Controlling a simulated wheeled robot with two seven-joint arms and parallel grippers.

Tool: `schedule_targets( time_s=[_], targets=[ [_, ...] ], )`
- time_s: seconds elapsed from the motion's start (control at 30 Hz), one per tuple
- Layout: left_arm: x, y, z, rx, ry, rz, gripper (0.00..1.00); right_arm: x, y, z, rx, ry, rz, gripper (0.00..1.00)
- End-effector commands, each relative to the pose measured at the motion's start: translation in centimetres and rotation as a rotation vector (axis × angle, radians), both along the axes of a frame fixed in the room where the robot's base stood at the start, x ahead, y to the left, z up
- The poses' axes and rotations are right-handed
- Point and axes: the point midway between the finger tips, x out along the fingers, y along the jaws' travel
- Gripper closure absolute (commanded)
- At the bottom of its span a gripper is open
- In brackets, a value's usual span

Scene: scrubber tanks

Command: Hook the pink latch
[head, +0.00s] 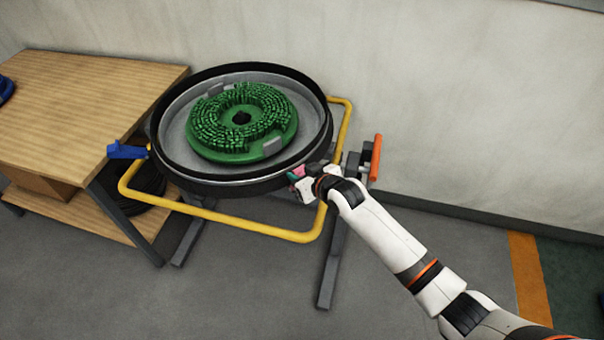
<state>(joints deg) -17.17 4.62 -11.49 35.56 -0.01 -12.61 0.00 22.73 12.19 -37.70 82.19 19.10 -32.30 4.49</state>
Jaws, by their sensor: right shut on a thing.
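The pink latch (297,171) shows as a small pink patch at the lower right rim of the round tank (250,184). My right gripper (298,181) reaches in from the lower right and is shut on the pink latch, against the tank's side. The gripper covers most of the latch, so I cannot tell whether it is hooked. A blue latch (127,150) sticks out on the left side of the tank. My left gripper is not in view.
A green round brush (240,118) lies in the tank. A yellow tube frame (220,218) surrounds it, on dark legs. An orange handle (376,157) stands right of the tank. A wooden table (80,100) is at left, with the wall behind. The floor at front is clear.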

Motion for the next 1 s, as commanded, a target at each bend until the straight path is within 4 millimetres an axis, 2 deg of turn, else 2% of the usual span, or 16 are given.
schedule_targets(
  time_s=[0.07, 0.1, 0.2, 0.63, 1.0],
  targets=[
    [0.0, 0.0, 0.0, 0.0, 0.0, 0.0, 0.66, 0.3, 0.2, 0.6, 0.008, -0.014, 0.0, 1.0],
    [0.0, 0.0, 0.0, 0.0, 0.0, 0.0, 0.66, 0.3, 0.2, 0.7, 0.009, -0.014, 0.0, 0.61],
    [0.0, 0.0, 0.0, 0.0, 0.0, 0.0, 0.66, 0.2, 0.2, 0.6, 0.008, -0.012, 0.001, 0.44],
    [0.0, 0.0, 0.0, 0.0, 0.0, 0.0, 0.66, -0.6, -0.4, 0.7, 0.002, -0.006, 0.0, 0.44],
    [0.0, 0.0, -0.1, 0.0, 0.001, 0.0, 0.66, -5.7, -3.6, 3.9, 0.002, -0.007, 0.001, 0.44]
  ],
)
